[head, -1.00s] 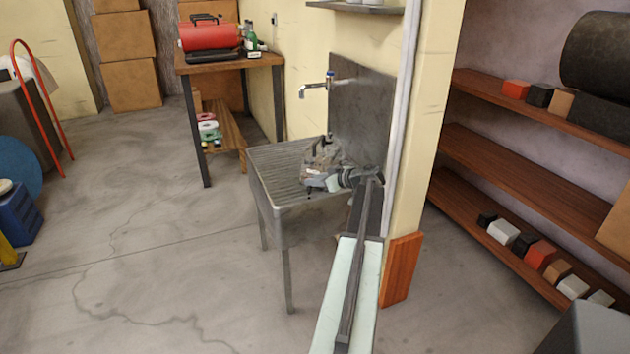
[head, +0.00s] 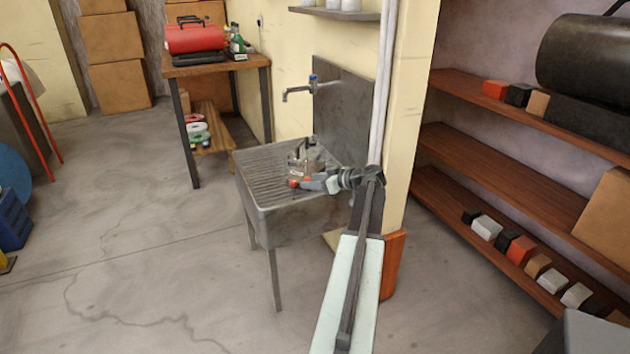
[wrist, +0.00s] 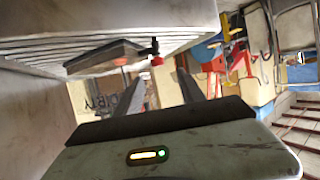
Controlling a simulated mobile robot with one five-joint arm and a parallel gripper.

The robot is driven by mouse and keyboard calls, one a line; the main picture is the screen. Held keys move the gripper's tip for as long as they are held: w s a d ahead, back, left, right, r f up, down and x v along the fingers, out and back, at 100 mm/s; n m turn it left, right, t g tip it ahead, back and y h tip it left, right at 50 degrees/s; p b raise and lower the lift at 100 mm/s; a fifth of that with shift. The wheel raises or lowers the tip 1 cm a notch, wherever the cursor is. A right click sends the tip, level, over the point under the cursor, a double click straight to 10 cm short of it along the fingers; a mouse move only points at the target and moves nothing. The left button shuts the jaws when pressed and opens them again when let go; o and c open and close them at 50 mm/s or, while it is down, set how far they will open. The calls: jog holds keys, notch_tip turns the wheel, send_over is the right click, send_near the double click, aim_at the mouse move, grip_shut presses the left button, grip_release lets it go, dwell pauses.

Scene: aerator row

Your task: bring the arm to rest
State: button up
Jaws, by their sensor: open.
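My gripper (head: 302,183) is at the end of my arm, over the ridged sink (head: 262,170) in the head view. In the wrist view its two dark fingers (wrist: 163,80) stand apart, with nothing visible between them. A small grey object (head: 304,152) sits in the sink just beyond the gripper. In the wrist view a grey flat-sided object with a red knob (wrist: 108,56) lies against the sink's ridges, beside the fingers. The head view does not clearly show whether the gripper touches it.
A tap (head: 300,88) juts from the wall above the sink. A wall post (head: 405,130) stands right beside my arm. Wooden shelves (head: 500,165) with small blocks are at the right. A workbench (head: 215,66) stands behind.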

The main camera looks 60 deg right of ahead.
jog(key=shift+s+d, duration=0.1)
jog(key=shift+s, duration=0.1)
